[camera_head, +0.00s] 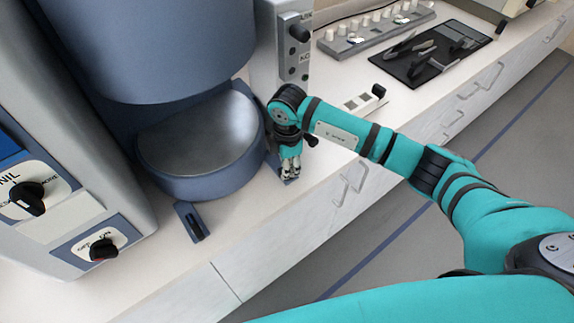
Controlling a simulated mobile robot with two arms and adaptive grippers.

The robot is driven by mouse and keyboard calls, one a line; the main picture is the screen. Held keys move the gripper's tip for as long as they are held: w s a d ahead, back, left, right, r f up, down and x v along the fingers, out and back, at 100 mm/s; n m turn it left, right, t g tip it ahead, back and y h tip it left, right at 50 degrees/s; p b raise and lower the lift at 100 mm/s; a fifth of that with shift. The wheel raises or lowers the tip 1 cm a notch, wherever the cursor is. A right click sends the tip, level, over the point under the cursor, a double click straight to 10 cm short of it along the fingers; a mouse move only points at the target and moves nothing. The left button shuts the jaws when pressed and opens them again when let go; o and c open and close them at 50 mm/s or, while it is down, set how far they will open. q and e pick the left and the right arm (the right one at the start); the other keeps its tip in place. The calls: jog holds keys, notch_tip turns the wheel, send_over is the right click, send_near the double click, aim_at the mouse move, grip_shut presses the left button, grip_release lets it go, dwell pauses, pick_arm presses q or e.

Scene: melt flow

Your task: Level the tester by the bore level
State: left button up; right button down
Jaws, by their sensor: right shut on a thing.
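The tester (160,45) is a large blue-grey cylinder beside a grey control housing, above a round base with a shiny metal top (205,140). A blue foot bracket with a dark slot (190,222) sticks out at the base's front left. My right gripper (290,170) points down at the base's front right, close to the counter. It is shut on a small part there, apparently the front right levelling foot, which the fingers mostly hide. I cannot make out a bore level or its bubble. My left gripper is not in view.
The housing carries dark knobs (102,249). A grey box with a black knob (299,32) stands behind my right wrist. Further right are a rack of white pegs (378,25) and a black tool mat (437,52). The white counter's front edge is close to my gripper.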

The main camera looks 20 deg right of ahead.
jog(key=shift+r+m+p, duration=0.1)
jog(key=shift+m+p, duration=0.35)
jog(key=shift+m, duration=0.95)
jog(key=shift+m+p, duration=0.75)
jog(key=shift+m, duration=0.05)
jog(key=c, duration=1.7)
grip_release()
jog(key=shift+m, duration=0.3)
jog(key=o, duration=0.6)
jog(key=shift+c, duration=0.2)
